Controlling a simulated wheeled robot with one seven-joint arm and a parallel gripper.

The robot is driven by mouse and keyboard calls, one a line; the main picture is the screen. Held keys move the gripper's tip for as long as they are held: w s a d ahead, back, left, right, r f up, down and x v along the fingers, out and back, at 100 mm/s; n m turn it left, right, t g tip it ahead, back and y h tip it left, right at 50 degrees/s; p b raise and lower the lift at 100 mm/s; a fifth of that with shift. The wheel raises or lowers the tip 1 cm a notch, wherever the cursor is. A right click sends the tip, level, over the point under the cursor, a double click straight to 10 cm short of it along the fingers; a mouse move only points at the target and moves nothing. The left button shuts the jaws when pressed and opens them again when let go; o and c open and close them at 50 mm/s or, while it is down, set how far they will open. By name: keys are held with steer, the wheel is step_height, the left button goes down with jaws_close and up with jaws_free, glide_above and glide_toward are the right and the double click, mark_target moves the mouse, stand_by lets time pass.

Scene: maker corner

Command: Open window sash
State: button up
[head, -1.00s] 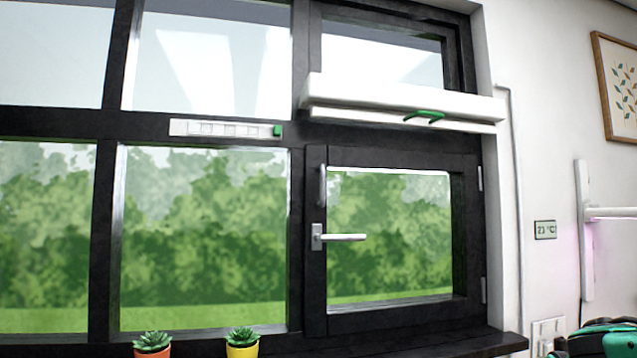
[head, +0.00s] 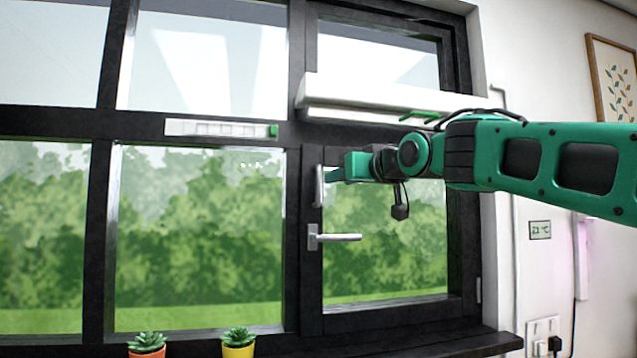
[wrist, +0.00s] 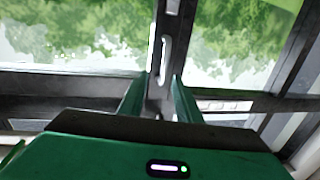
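The window sash (head: 312,290) is the black-framed lower right pane, and it looks closed in its frame. A silver lever handle (head: 338,238) on its left stile points horizontally to the right. A slim vertical pull handle (head: 319,188) is above the lever; it also shows in the wrist view (wrist: 164,58). My gripper (head: 332,175) is at the upper left of the sash, close to the pull handle. In the wrist view its two green fingers (wrist: 158,82) stand apart, with the pull handle in line with the gap between them. I cannot tell whether they touch it.
A white box unit (head: 385,95) with a green tab juts out above the sash. A white vent strip (head: 215,128) is to its left. Two potted succulents (head: 147,343) (head: 239,342) stand on the sill.

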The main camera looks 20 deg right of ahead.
mark_target(320, 175)
steer(key=w+a, duration=0.1)
steer(key=w, duration=0.2)
steer(key=w+a+r, duration=0.1)
steer(key=w, duration=0.3)
steer(key=w+a, duration=0.1)
steer(key=w, duration=0.2)
steer(key=shift+w+r, duration=0.25)
steer(key=shift+w, duration=0.1)
steer(key=shift+s, duration=0.1)
jaws_close()
